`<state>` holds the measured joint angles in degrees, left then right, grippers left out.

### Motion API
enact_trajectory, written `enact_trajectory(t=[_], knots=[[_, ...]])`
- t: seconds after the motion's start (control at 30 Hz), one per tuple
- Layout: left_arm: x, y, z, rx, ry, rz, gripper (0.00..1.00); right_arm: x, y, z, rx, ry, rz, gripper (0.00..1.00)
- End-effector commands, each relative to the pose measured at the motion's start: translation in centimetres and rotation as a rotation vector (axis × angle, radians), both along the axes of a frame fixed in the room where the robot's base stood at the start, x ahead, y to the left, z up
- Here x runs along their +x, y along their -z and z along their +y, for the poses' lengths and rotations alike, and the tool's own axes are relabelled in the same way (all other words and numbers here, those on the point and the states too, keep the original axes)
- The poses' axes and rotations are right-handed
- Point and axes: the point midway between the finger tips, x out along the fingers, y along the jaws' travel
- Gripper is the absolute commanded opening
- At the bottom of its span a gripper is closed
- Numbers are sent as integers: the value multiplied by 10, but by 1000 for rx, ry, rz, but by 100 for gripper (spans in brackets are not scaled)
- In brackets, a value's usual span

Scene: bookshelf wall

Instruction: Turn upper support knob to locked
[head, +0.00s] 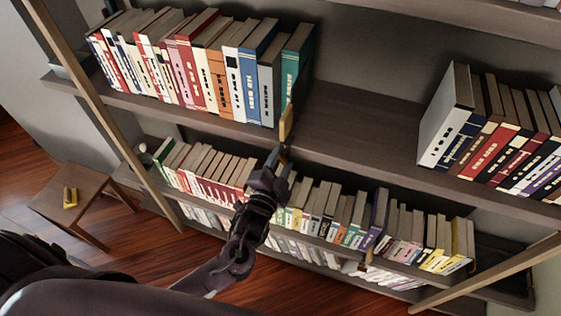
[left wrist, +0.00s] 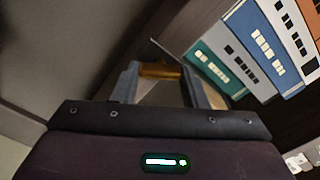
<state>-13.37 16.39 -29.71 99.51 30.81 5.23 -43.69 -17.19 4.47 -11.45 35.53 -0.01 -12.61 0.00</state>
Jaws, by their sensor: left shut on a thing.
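The upper support (head: 287,122) shows as a narrow tan upright piece at the front of the upper shelf, beside the teal book at the row's right end. My left gripper (head: 284,152) reaches up to it from below. In the left wrist view, an amber, rounded knob (left wrist: 160,71) lies between the two grey fingertips, and the left gripper (left wrist: 160,78) is shut on it. I see no mark that tells whether the knob is locked. The fingers hide its ends. My right gripper is not in view.
A row of books (head: 205,70) fills the upper shelf's left. Bare shelf (head: 350,130) lies right of the support, up to leaning books (head: 490,150). Lower shelves hold more books close to my left arm. A small wooden table (head: 85,200) with a yellow object (head: 70,197) stands left.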

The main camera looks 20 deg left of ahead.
Motion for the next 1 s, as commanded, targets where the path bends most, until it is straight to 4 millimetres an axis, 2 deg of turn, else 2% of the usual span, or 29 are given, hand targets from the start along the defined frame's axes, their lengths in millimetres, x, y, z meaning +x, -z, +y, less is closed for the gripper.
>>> enact_trajectory(t=[0.03, 0.07, 0.23, 0.57, 1.0], knots=[[0, 0, 0, 0, 1, -1, 17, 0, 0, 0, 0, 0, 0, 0], [0, 0, 0, -1, 1, -1, 41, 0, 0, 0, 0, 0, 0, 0], [0, 0, 0, -1, 1, -1, 62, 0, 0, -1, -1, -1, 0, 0], [-4, 1, 0, -2, 0, 0, 62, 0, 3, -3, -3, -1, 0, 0], [-70, 3, 2, -1, 1, 0, 62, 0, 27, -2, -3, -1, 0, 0]])
